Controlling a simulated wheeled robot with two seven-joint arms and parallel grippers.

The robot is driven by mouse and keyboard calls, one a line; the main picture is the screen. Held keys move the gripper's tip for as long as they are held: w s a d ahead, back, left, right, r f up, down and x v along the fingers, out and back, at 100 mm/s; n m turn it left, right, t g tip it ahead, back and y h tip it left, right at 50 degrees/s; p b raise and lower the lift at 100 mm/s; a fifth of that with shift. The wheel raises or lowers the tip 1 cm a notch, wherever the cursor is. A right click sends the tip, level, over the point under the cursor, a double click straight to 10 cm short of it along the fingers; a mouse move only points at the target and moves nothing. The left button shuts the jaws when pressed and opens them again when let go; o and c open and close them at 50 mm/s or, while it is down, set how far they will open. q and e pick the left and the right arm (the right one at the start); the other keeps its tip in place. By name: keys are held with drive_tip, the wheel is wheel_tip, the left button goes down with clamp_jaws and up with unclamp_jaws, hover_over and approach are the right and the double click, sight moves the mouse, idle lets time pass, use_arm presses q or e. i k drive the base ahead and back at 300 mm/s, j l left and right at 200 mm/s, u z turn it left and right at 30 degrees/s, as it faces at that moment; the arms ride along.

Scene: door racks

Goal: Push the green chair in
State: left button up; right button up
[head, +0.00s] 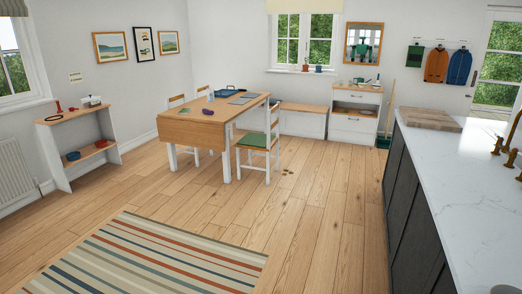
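A chair with a green seat (257,142) and a pale wooden back (272,124) stands upright at the right long side of the wooden table (205,126). Its back is on the side away from the table, and its seat lies near the table's edge. How far the seat reaches under the top is hard to tell from here. Neither of my grippers shows in the head view.
Two other chairs (177,101) stand at the table's left side. Small dark bits (288,172) lie on the floor right of the green chair. A striped rug (150,258) lies in front. A marble-topped counter (470,190) fills the right; the wooden floor between is mostly clear.

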sight(250, 141)
drive_tip(key=i+l+z, duration=0.1)
drive_tip(key=i+z, duration=0.4)
drive_tip(key=i, duration=5.75)
drive_tip(key=i+u, duration=0.35)
drive_tip(key=i+l+u, duration=0.2)
drive_tip(key=i+u, duration=0.15)
drive_tip(key=i, duration=0.2)
drive_tip(key=i+l+u, duration=0.4)
drive_tip(key=i+j, duration=0.05)
drive_tip(key=j, duration=0.05)
